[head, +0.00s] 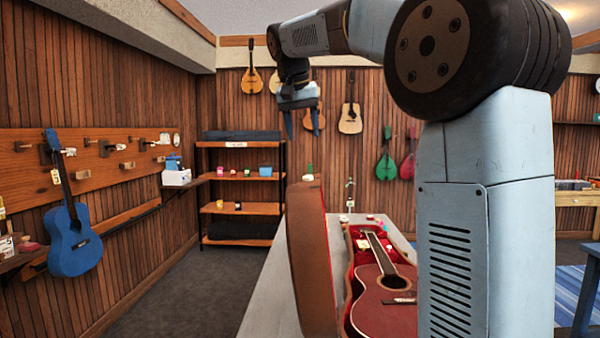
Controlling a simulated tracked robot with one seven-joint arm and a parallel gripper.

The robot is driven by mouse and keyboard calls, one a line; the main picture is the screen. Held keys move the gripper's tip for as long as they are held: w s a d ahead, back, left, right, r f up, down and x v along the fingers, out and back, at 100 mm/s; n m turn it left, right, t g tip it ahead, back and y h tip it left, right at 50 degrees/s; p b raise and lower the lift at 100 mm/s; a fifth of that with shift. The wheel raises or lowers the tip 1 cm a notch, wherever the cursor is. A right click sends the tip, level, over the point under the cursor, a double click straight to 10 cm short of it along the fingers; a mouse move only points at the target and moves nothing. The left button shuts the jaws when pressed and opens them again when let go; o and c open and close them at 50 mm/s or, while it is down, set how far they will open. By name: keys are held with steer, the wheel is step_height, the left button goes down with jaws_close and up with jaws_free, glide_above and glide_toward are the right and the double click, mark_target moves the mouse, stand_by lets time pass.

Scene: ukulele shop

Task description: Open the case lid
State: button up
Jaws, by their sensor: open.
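The case lid (309,262) is brown and stands raised, roughly upright, at the left side of the case. The case (351,240) has a red lining and lies on a grey table. A dark red guitar (380,311) lies in it, its lower part cut off by the frame and my arm. My gripper (300,124) is open and empty, with its fingers pointing down. In the picture it is above the lid and apart from it. My arm hides the right part of the case.
The grey table (268,300) has bare room left of the lid. Several small items stand at its far end. A shelf rack (240,209) stands behind. A blue guitar (72,240) hangs on the left wall. A blue stool (583,285) is at the right.

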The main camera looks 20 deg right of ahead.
mark_target(307, 176)
steer(key=x, duration=0.9)
steer(key=w+x, duration=0.1)
steer(key=x, duration=0.3)
steer(key=shift+w+a+f, duration=0.15)
steer(key=shift+f, duration=0.05)
steer(key=shift+c, duration=0.3)
jaws_close()
